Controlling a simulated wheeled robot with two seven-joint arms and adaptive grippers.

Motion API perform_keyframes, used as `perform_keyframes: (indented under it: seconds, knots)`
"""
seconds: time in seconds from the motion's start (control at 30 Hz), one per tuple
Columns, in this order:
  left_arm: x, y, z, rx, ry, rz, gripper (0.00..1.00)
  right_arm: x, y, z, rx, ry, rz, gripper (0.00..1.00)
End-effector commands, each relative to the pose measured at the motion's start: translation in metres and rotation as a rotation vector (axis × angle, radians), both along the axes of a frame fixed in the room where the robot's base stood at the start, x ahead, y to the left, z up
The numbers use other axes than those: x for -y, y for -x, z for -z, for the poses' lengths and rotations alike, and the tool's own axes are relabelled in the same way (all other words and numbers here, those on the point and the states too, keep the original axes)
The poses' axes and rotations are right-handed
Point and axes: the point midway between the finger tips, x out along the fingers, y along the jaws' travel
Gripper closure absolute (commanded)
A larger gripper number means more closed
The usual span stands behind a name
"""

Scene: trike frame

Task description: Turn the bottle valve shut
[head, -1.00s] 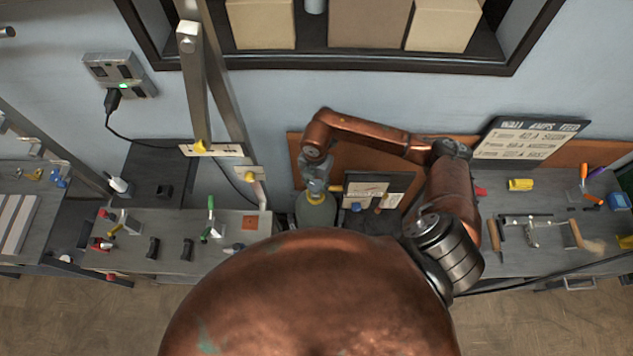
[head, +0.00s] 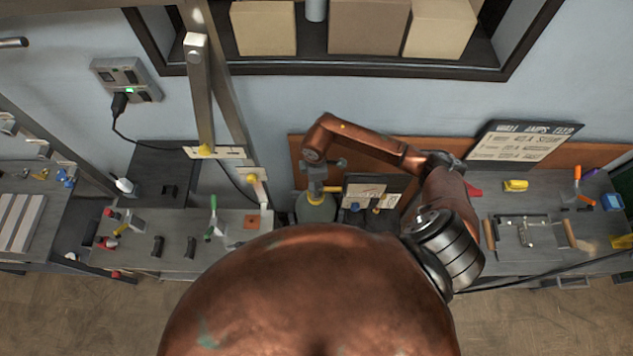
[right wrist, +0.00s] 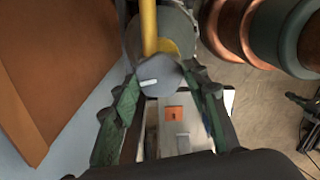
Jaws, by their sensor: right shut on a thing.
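The bottle (head: 316,208) is grey-green with a yellow collar and stands upright on the bench, past my rounded copper body. My right arm reaches over it from the right, and my right gripper (head: 316,187) points down at its top. In the right wrist view the valve knob (right wrist: 160,78) is grey with a white mark on its face, and a yellow pipe (right wrist: 148,28) runs up behind it. The fingers of my right gripper (right wrist: 164,84) are shut on the knob from both sides. My left gripper is not in view.
A dark panel with labels (head: 366,189) stands close to the right of the bottle. A slanted metal post (head: 203,95) rises on the left. Tools and a sign (head: 524,142) occupy the right bench, and several small tools lie on the left bench.

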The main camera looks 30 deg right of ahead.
Motion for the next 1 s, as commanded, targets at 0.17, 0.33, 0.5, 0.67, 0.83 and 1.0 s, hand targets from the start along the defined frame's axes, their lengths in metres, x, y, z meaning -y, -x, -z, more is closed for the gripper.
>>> perform_keyframes:
  seconds: [0.17,0.33,0.5,0.67,0.83,1.0]
  knots:
    - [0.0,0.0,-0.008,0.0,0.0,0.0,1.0,0.001,0.005,0.001,-0.013,0.003,0.113,0.83]
    - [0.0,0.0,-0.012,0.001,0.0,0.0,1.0,0.001,0.005,0.002,-0.012,0.005,0.184,0.83]
    - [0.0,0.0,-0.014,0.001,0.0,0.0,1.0,0.002,0.005,0.003,-0.013,0.006,0.222,0.83]
    - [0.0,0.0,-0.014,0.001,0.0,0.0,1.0,0.002,0.005,0.003,-0.013,0.006,0.235,0.83]
    - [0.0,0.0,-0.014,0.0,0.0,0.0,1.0,0.002,0.005,0.003,-0.013,0.006,0.236,0.83]
    - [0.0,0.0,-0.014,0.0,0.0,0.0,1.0,0.002,0.005,0.003,-0.013,0.006,0.236,0.58]
